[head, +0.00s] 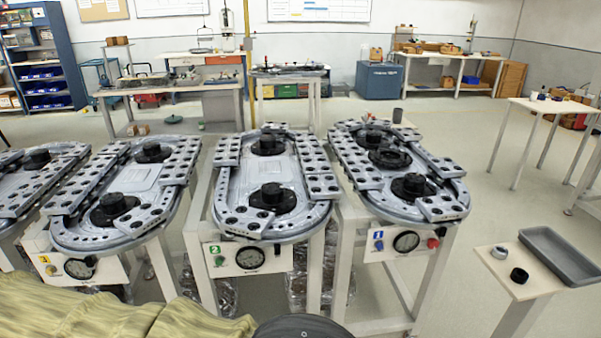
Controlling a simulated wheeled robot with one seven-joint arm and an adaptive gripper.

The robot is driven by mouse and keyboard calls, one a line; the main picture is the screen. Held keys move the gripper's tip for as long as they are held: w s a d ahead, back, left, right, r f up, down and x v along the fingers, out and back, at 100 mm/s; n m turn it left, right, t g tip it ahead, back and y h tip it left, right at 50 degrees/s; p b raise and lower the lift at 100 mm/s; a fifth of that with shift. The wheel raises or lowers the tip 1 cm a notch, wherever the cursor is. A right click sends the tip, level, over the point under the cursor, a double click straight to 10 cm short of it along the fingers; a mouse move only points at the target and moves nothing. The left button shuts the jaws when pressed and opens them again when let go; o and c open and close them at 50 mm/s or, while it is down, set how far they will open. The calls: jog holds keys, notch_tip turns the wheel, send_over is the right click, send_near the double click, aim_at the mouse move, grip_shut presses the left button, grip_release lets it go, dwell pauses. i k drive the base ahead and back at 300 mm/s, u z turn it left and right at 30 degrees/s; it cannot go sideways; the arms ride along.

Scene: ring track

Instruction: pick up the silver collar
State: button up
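A small silver-grey ring (500,253), which looks like the silver collar, lies on a small pale-topped stand (514,290) at the lower right. A black ring (519,275) lies close to it, nearer to me and a little to the right. The two look slightly apart. My gripper is not in this view, so its state does not show.
A long grey tray (558,257) lies on the stand's right side. Ring-track stations, labelled 1 (378,240), 2 (215,249) and 3 (52,269), stand left of it. A white table (550,106) stands behind right. Open floor (470,195) lies between.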

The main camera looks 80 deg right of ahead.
aim_at(498, 253)
jog(key=z, duration=4.15)
